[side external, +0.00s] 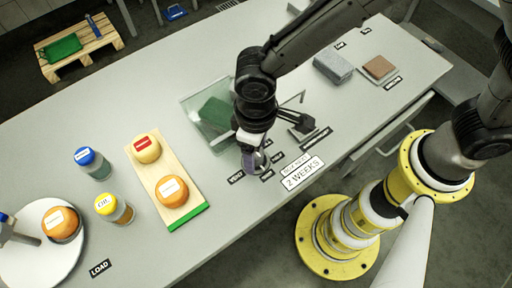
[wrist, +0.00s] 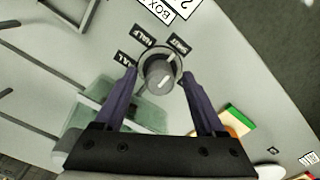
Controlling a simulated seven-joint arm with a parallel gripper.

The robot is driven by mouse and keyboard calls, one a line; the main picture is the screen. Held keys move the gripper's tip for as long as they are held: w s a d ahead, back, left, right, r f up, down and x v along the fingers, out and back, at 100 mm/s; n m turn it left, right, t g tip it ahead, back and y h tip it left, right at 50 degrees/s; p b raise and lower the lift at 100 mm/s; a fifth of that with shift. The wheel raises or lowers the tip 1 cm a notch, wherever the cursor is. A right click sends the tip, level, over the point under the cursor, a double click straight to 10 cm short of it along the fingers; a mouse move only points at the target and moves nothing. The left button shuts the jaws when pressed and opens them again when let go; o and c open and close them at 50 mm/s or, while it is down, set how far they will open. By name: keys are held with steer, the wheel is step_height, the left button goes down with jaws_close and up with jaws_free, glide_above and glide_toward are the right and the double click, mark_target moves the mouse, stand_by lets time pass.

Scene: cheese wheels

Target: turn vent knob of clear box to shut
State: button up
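The vent knob (wrist: 158,74) is a grey round knob with a short slanted white mark on top, inside a darker ring. Small black labels stand around it in the wrist view; one reads HALF (wrist: 144,36). My gripper (wrist: 160,80) is open, with one purple finger on each side of the knob and a visible gap on both sides. In the side view my gripper (side external: 253,162) is low over the table edge area and mostly hides the knob. The clear box (side external: 193,112), with a green block inside, stands just behind my gripper; it also shows in the wrist view (wrist: 88,112).
A board (side external: 158,184) with two cheese wheels lies to the left, beside blue-capped (side external: 86,157) and yellow-capped jars (side external: 106,204). A white sign reading 2 WEEKS (side external: 302,174) lies right of my gripper. A grey block (side external: 333,66) and brown block (side external: 379,67) sit far right.

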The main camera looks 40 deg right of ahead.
step_height(320, 180, up, 14)
stand_by(0.7)
steer(key=shift+f, duration=0.1)
steer(key=w+d+r+m+t+y, duration=0.1)
steer(key=w+d+r+m+t, duration=0.15)
steer(key=d+r, duration=0.45)
steer(key=w+d+r+m+t, duration=0.1)
steer(key=d+r+m, duration=0.2)
steer(key=d, duration=0.8)
steer(key=s+d+m+t, duration=0.2)
steer(key=s+d, duration=0.5)
steer(key=d, duration=0.3)
steer(key=s+d+f+h, duration=0.1)
steer(key=s+d+f, duration=0.2)
steer(key=s+f, duration=0.1)
steer(key=shift+s+f+n, duration=0.35)
steer(key=shift+s, duration=0.5)
